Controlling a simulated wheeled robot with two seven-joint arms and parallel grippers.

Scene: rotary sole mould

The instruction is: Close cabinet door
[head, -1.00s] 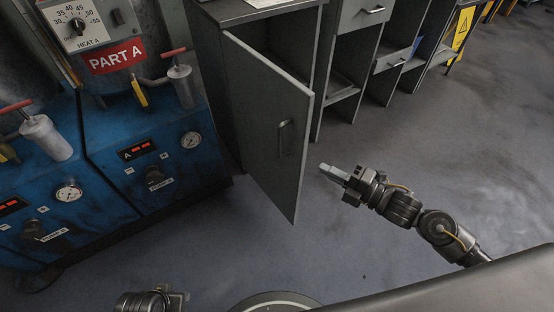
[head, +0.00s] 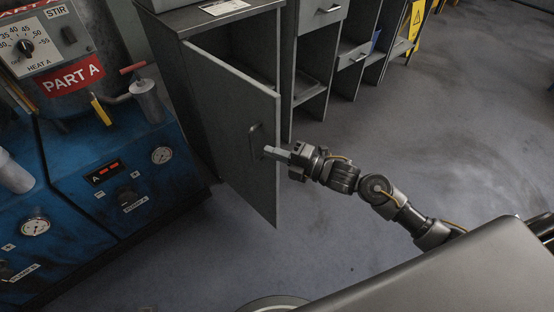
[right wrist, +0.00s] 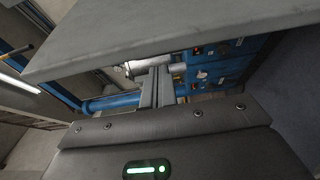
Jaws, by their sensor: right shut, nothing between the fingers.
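The grey cabinet door (head: 228,125) stands ajar, swung out from the dark cabinet (head: 195,22) in the head view. Its bar handle (head: 252,142) is on the outer face near the free edge. My right gripper (head: 268,152) is shut and empty, its fingertips overlapping the door's free edge just right of the handle. Whether they touch the door I cannot tell. In the right wrist view, a grey panel, seemingly the door (right wrist: 170,38), spans the top, close to the shut fingers (right wrist: 155,88). My left gripper is not in view.
A blue machine (head: 130,165) with gauges and a "PART A" tank stands left of the door. Open shelving (head: 310,85) with drawers continues right of the cabinet. A yellow sign (head: 415,25) stands farther back. The floor (head: 440,130) on the right is clear.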

